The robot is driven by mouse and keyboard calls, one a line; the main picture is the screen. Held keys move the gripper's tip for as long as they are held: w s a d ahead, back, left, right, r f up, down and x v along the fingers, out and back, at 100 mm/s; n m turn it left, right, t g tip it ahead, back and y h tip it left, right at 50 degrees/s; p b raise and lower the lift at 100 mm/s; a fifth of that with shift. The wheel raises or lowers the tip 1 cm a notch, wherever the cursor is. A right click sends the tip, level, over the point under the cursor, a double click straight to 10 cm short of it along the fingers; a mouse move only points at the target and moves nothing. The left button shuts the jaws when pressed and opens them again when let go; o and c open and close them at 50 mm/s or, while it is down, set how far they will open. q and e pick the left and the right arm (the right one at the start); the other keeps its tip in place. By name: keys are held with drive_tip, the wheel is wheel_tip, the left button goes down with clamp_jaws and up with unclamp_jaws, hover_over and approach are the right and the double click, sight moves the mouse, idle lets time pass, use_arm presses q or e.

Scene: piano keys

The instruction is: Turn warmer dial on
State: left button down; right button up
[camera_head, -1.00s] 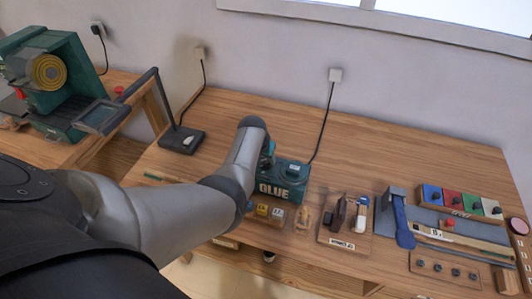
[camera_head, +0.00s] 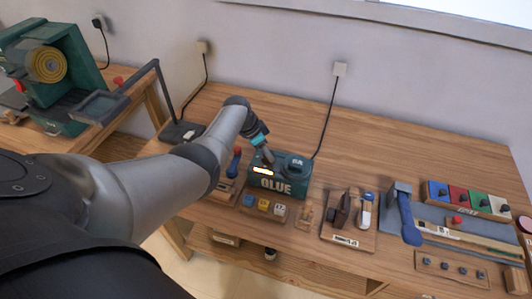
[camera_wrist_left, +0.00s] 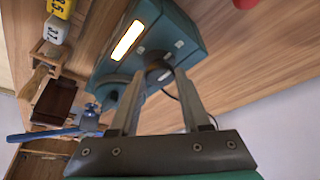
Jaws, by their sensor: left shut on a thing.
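The glue warmer is a dark teal box (camera_head: 281,187) marked GLUE, standing on the workbench. A bright yellow-white lit panel (camera_head: 263,170) glows on it; the panel (camera_wrist_left: 127,40) also shows in the left wrist view. My left gripper (camera_head: 267,155) reaches down to the box's top left part. My right gripper is not in view.
Small blocks (camera_head: 264,205) stand in front of the warmer. A blue-handled tool (camera_head: 234,163) is left of it. A black cord (camera_head: 327,116) runs up behind. The bench behind is clear.

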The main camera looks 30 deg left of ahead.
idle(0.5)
use_arm(q)
drive_tip(key=shift+c, duration=1.9)
unclamp_jaws()
drive_tip(key=shift+s+a+r+p, duration=0.15)
drive_tip(key=shift+r+p, duration=0.2)
drive_tip(key=shift+r, duration=0.15)
drive_tip(key=p+v, duration=0.2)
drive_tip(key=v, duration=0.2)
drive_tip(key=shift+r, duration=0.3)
drive_tip(key=p+v, duration=0.2)
drive_tip(key=v, duration=0.7)
drive_tip(key=shift+r, duration=0.3)
drive_tip(key=shift+s+a, duration=0.1)
drive_tip(key=shift+a, duration=0.05)
